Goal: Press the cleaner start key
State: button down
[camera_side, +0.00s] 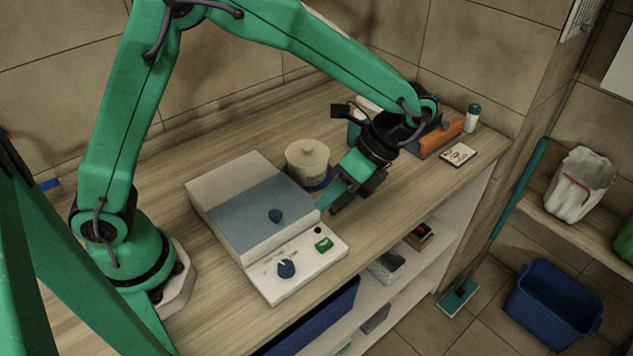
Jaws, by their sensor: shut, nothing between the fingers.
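The cleaner is a white box-shaped machine (222,187) with a blue-grey lid (265,220) on the wooden counter. Its front panel (300,262) carries a dark blue dial (286,268), a green key (324,245) and a small black button (318,230). My gripper (327,205) is shut and empty. It points down and left near the right end of the machine, above and behind the green key. I cannot tell whether its tips touch anything.
A cream lidded pot (308,165) on a blue base stands close behind my gripper. An orange block (440,135), a white bottle (472,118) and a small card (458,154) lie at the counter's right end. The counter's front edge drops to open shelves.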

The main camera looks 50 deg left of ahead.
aim_at(328, 244)
jog(key=shift+f, duration=0.15)
jog(key=shift+f, duration=4.25)
jog(key=shift+f, duration=0.9)
jog(key=shift+r, duration=0.9)
jog(key=shift+r, duration=2.55)
